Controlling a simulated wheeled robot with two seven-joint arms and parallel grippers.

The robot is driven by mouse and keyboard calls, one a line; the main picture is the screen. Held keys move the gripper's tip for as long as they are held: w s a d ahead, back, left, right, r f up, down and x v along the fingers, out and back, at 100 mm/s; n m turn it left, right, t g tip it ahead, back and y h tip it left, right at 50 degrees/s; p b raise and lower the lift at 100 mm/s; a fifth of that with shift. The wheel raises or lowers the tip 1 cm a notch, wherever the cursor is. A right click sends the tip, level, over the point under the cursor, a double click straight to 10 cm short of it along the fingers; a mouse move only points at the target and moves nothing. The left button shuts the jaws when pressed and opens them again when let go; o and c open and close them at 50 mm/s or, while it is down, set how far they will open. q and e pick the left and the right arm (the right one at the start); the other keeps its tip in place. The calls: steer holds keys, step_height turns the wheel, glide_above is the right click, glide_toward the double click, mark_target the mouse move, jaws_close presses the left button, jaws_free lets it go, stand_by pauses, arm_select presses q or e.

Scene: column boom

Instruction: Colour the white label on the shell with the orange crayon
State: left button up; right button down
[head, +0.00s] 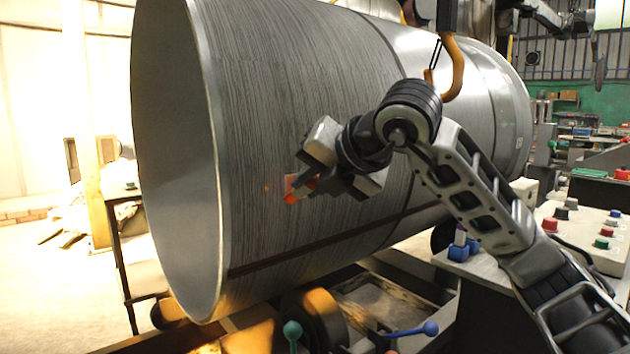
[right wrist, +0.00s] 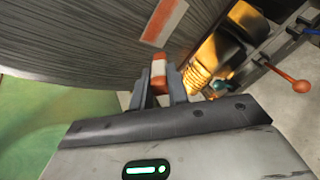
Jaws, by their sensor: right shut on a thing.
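The shell (head: 300,110) is a large grey metal cylinder lying on its side, with a bright open end at the left. Its label (right wrist: 164,22) shows mostly orange with pale edges in the right wrist view; in the head view it is partly hidden behind my gripper. My right gripper (head: 308,178) is at the shell's side, in front of the label. Its fingers are shut on the orange crayon (right wrist: 158,76), which has a white band and points toward the shell. I cannot tell whether its tip touches the label. My left gripper is not in view.
A control panel (head: 592,240) with coloured buttons stands at the right. Blue and green levers (head: 412,330) are below the shell, beside a roller (head: 316,316). An orange hook (head: 452,68) hangs above my right arm. A dark stand (head: 124,250) is at the left.

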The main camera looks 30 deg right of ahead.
stand_by(0.5)
steer(key=shift+w+p, duration=0.3)
steer(key=shift+w, duration=0.4)
steer(key=shift+d+b, duration=0.65)
steer(key=shift+d, duration=3.65)
steer(key=shift+a+r+p, duration=0.1)
steer(key=shift+a+p, duration=0.85)
steer(key=shift+a, duration=3.4)
